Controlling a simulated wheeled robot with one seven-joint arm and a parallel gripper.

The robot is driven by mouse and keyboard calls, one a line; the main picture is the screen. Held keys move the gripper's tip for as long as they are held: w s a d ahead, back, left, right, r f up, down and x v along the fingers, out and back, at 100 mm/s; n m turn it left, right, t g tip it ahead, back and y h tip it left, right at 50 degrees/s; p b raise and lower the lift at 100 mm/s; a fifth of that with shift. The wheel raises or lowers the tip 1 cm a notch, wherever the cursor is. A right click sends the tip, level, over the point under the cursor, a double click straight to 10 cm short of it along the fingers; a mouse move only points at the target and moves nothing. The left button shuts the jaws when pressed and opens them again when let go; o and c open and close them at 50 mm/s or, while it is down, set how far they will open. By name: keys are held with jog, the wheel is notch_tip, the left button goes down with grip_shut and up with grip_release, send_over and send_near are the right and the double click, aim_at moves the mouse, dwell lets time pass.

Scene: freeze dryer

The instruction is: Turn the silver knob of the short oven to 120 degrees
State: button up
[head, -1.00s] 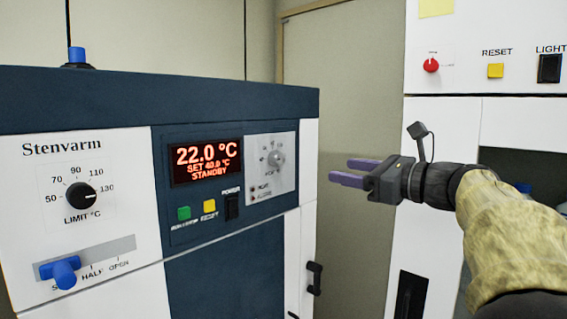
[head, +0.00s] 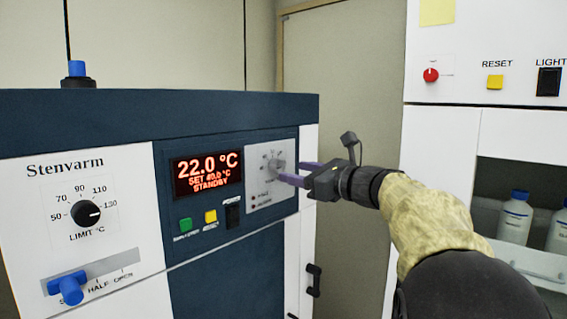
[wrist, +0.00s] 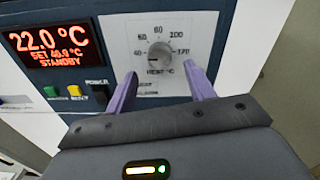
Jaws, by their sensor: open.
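The silver knob (head: 275,167) sits on a light scale plate on the short oven's (head: 60,112) blue control panel. In the wrist view the silver knob (wrist: 159,54) shows whole, with a numbered scale around it. My gripper (head: 290,173) is open, and its purple fingers point at the knob plate. In the wrist view my gripper (wrist: 160,80) has one finger to the lower left and one to the lower right of the knob, with nothing between them. Whether the fingertips reach the knob's depth is hard to tell. The display (head: 208,173) reads 22.0 °C, SET 40.0 °C, STANDBY.
Left of the knob are a green button (head: 186,225), a yellow button (head: 210,216) and a black power switch (head: 233,214). A black limit dial (head: 86,213) and blue slider (head: 68,287) are further left. A white cabinet (head: 440,150) stands to the right.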

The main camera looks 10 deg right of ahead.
aim_at(281, 168)
jog(key=p+x, duration=0.1)
jog(key=x, duration=0.4)
jog(key=shift+w, duration=0.1)
jog(key=shift+c, duration=0.2)
jog(key=c, duration=0.9)
